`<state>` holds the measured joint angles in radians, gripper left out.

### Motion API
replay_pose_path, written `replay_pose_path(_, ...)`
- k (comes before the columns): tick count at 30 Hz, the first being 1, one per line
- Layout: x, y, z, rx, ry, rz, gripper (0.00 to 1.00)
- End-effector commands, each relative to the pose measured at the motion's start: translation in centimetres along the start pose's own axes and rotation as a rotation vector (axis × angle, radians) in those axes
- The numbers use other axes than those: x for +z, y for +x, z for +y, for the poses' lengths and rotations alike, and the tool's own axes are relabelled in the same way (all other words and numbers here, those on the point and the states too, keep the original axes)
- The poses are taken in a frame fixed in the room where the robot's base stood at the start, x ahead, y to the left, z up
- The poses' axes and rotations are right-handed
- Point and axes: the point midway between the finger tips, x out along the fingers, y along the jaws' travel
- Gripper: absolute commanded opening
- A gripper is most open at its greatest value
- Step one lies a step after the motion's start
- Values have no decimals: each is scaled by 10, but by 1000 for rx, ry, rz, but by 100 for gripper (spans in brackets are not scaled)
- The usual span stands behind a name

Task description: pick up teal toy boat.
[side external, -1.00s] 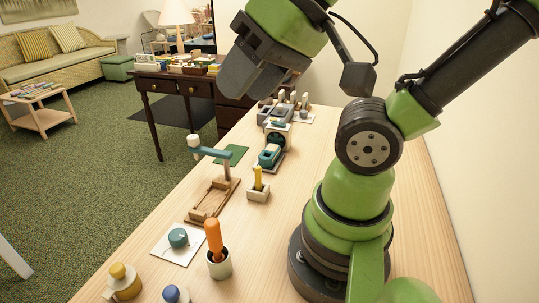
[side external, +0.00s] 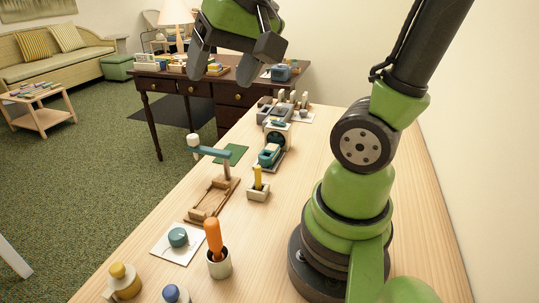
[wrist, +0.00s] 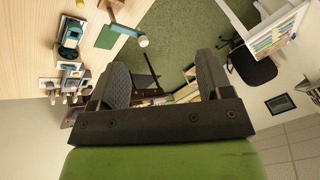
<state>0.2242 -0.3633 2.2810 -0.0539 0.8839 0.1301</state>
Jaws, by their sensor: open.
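My gripper (side external: 222,76) is open and empty, high above the far left side of the wooden worktop (side external: 308,165). Its two dark fingers also show apart in the wrist view (wrist: 162,68). A small teal body (side external: 268,156), probably the toy boat, sits low in a grey and white holder (side external: 279,134) on the worktop, below and right of my gripper. The same teal body appears in the wrist view (wrist: 70,38) at the upper left, well outside the fingers. Its exact shape is too small to tell.
A wooden stand with a teal arm (side external: 222,190), a yellow peg in a block (side external: 258,183), a teal knob on a white plate (side external: 178,237) and an orange-handled tool in a cup (side external: 214,245) line the worktop. A dark desk (side external: 190,87) stands behind.

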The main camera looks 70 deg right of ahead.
Motion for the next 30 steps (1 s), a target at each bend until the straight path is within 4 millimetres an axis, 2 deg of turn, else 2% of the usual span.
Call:
replay_pose_path(1, -19, 13, 9, 52, 78, -18, 72)
replay_pose_path(6, -71, 54, 52, 190, 321, -59, 72)
replay_pose_path(8, -85, 71, 73, 235, 407, -75, 72)
replay_pose_path(12, -107, 111, 132, 334, 606, -115, 72)
replay_pose_path(18, -109, 156, 209, 432, 831, -161, 72)
replay_pose_path(21, -104, 169, 232, 458, 895, -175, 72)
replay_pose_path(26, -98, 183, 247, 473, 931, -186, 72)
replay_pose_path(30, -90, 202, 254, 474, 931, -187, 72)
